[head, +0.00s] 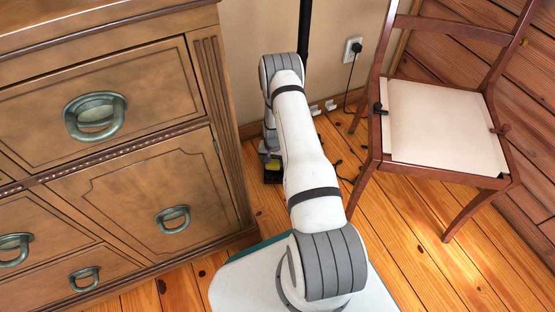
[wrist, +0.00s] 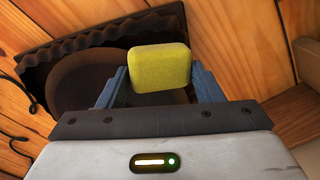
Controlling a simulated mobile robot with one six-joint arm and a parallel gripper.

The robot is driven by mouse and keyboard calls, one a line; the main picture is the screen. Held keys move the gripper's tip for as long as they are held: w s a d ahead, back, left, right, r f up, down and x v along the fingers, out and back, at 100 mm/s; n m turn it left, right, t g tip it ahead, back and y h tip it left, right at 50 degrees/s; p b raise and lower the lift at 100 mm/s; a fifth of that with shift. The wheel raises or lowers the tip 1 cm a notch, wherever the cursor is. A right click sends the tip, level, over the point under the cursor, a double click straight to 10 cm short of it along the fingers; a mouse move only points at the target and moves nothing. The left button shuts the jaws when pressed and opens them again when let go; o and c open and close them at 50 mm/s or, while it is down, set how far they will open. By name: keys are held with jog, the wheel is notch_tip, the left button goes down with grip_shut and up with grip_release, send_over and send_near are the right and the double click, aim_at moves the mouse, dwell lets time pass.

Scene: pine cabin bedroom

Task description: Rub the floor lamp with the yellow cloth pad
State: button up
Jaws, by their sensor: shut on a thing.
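The yellow cloth pad (wrist: 160,67) is held between the two blue-grey fingers of my gripper (wrist: 158,82) in the wrist view. In the head view, a small bit of the pad (head: 273,165) shows low by the floor behind my arm, with my gripper (head: 270,158) mostly hidden. A black upright pole (head: 305,28), which looks like the floor lamp, stands by the wall behind my arm. Its lower part is hidden. In the wrist view, a dark piece with a wavy edge (wrist: 75,62) lies beyond the pad. I cannot tell whether it belongs to the lamp or whether the pad touches it.
A wooden dresser (head: 130,130) stands close on the left of my arm. A wooden chair (head: 440,125) with a pale seat stands on the right. A black cord (head: 350,85) runs from a wall socket (head: 353,48) to the floor. Bare floor (head: 405,235) lies in front of the chair.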

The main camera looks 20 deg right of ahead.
jog(key=shift+a, duration=0.8)
jog(key=shift+r+p, duration=1.7)
jog(key=shift+r, duration=1.25)
jog(key=shift+r+p, duration=0.85)
jog(key=shift+r, duration=0.65)
jog(key=shift+r, duration=0.1)
